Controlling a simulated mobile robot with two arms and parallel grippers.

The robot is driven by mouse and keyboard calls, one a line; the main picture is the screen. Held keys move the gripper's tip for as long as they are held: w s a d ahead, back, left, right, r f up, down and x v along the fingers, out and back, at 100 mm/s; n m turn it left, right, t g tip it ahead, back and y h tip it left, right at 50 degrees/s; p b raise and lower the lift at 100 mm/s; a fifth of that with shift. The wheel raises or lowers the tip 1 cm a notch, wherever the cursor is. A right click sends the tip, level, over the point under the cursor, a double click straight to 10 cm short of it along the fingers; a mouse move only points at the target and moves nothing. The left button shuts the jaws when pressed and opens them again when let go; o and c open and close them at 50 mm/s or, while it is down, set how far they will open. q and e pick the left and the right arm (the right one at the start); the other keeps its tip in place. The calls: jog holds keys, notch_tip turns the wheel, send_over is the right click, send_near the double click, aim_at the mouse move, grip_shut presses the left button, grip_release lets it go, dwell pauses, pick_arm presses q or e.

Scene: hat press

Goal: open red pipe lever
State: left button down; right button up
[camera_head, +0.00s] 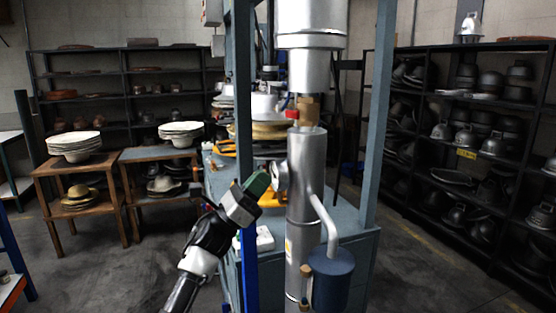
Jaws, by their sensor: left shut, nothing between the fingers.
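A small red piece (291,114), which looks like the red lever, sits beside a brass fitting (308,110) near the top of the metal pipe (304,240). It is too small to tell how it is turned. My left gripper (257,184) is shut and empty, below and to the left of the red piece and apart from it. Its tip is close to a round gauge (280,176) on the pipe's left side; I cannot tell whether they touch. My right gripper is not in view.
A blue-grey post (377,120) stands right of the pipe. A dark blue canister (331,277) hangs on a bent grey tube (325,220). A workbench (352,222) stands behind. Shelves of hats and moulds line both sides. Floor at the left is open.

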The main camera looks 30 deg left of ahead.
aim_at(294, 114)
pick_arm(q)
jog(key=w+d+r+p, duration=0.1)
jog(key=w+r+p, duration=0.1)
jog(key=r, duration=0.3)
jog(key=w+d+r+p, duration=0.2)
jog(key=w+r+p, duration=0.1)
jog(key=r+p, duration=0.1)
jog(key=shift+d+r+p, duration=0.25)
jog(key=shift+r+p, duration=0.1)
jog(key=shift+r, duration=0.3)
jog(key=shift+w, duration=0.15)
jog(key=shift+w+n, duration=0.1)
jog(key=shift+n, duration=0.3)
